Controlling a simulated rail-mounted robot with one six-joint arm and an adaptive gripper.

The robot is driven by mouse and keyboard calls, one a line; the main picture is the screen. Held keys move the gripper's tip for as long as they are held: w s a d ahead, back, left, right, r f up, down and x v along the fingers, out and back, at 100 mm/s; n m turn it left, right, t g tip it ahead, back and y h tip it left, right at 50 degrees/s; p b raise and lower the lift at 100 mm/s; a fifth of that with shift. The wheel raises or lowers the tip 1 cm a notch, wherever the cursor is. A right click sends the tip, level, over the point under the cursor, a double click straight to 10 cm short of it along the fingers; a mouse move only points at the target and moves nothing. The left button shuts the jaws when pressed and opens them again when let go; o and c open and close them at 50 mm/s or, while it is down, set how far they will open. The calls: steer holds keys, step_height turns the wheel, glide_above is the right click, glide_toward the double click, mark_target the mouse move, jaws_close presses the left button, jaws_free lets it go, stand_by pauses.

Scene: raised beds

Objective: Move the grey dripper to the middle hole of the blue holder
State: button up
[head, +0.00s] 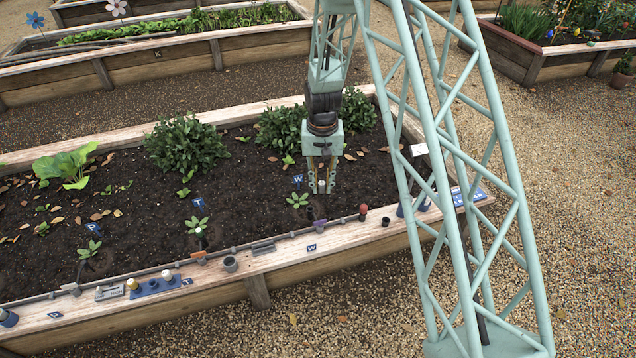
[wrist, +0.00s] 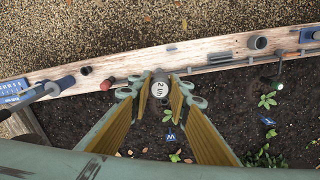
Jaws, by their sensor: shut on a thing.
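My gripper (head: 321,184) hangs over the dark soil of the near bed, a little inside its front edge. Its fingers are shut on the grey dripper (wrist: 160,89), whose round pale top carries a "2 l/h" mark in the wrist view. The dripper looks upright and clear of the wooden ledge. The blue holder (head: 150,289) lies on the ledge at the lower left of the head view, well to the left of my gripper. A yellow piece stands at its left end and a whitish one towards its right. The middle hole between them is too small to make out clearly.
A grey cup (head: 230,264) and a grey flat piece (head: 263,247) are on the ledge between gripper and holder. A red-topped piece (head: 363,211) and a dark cup (head: 385,221) stand to the right. A thin pipe runs along the bed's inner edge; bushes (head: 186,146) grow behind.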

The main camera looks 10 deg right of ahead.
mark_target(325, 189)
steer(key=s+r+n, duration=0.2)
steer(key=s, duration=0.1)
steer(key=s+r, duration=0.1)
steer(key=s, duration=0.1)
steer(key=shift+n, duration=0.4)
